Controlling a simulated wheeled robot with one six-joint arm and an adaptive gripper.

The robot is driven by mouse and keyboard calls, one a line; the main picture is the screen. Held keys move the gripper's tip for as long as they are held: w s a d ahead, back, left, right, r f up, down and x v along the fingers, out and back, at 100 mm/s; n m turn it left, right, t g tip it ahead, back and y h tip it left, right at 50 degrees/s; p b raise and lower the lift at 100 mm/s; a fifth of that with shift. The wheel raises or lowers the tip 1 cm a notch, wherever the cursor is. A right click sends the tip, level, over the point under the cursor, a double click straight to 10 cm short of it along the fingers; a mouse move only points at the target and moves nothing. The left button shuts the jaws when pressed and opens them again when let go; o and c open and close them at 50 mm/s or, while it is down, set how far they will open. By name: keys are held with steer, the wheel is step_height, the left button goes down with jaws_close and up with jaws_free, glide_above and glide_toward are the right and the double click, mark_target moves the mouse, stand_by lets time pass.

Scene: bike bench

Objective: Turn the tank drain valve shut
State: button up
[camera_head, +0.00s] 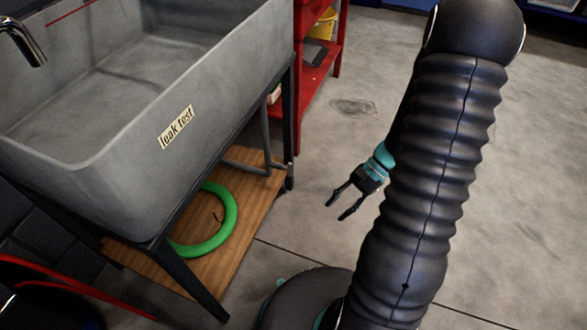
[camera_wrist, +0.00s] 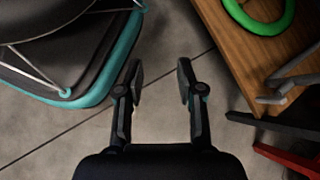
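The grey tank (camera_head: 232,95) with a "leak test" label stands on a dark metal stand at the left in the head view. A grey pipe (camera_head: 266,135) runs down beside the stand's leg to a bent end above the wooden shelf. Grey pipe parts also show at the right edge of the wrist view (camera_wrist: 275,98). I cannot make out the drain valve or its handle position. My gripper (camera_head: 337,210) is open and empty over the floor, right of the stand and apart from it. In the wrist view its two fingers (camera_wrist: 160,70) are spread with only floor between them.
A green ring (camera_head: 231,216) lies on the wooden shelf (camera_head: 160,267) below the tank. A dark stand leg (camera_head: 290,130) is near the pipe. A red rack (camera_head: 308,90) stands behind. A faucet (camera_head: 24,42) is at the upper left. The floor right of the stand is clear.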

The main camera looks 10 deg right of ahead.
step_height(320, 180, down, 8)
steer(key=w+m+t+y, duration=0.3)
steer(key=m+y, duration=0.1)
steer(key=m, duration=0.1)
steer(key=m+t+y, duration=0.2)
steer(key=m+t, duration=0.7)
steer(key=t, duration=0.1)
glide_toward(292, 169)
steer(key=x, duration=0.6)
steer(key=b+x, duration=0.1)
steer(key=x, duration=0.2)
steer(key=shift+w+a+f, duration=0.1)
steer(key=shift+w+f, duration=0.2)
steer(key=shift+c, duration=0.2)
